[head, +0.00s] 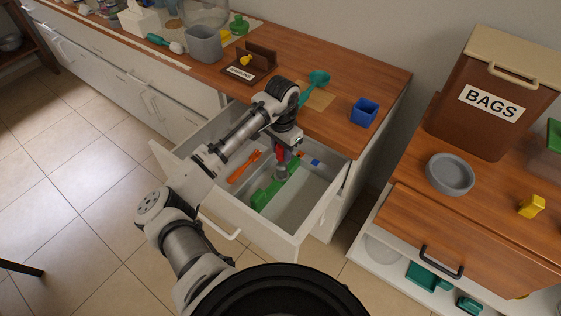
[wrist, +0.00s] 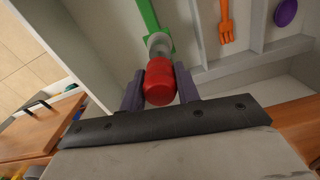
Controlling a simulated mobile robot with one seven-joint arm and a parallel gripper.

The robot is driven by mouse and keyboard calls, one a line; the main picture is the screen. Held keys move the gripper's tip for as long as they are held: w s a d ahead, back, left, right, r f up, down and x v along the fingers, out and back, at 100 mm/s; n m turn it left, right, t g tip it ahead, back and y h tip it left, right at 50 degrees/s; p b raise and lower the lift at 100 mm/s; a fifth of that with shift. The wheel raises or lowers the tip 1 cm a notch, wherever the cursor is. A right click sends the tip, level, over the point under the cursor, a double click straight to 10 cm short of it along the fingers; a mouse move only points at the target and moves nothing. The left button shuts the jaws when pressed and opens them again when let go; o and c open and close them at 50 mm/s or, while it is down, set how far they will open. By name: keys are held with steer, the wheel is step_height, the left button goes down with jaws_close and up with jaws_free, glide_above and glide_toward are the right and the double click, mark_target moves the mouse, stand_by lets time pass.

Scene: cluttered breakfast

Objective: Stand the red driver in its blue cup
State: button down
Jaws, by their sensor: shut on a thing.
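The red driver (wrist: 158,82) is held between the two fingers of my gripper (wrist: 159,90) in the wrist view. Its red handle faces the camera and a grey part points away, over a green item. In the head view, my gripper (head: 283,150) is inside the open drawer, with a bit of red showing at its fingers. The blue cup (head: 364,113) is a small square open box standing on the wooden counter, behind and to the right of the drawer. The gripper is well apart from it. I cannot tell whether the driver touches the drawer floor.
The open drawer (head: 312,212) holds an orange fork (head: 245,166), a long green item (head: 275,187) and a small blue piece (head: 315,162). A teal ladle (head: 318,79) lies on the counter left of the cup. A brown bags bin (head: 490,100) stands farther right.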

steer(key=shift+r+p, duration=1.25)
steer(key=shift+r, duration=0.3)
steer(key=shift+d, duration=0.1)
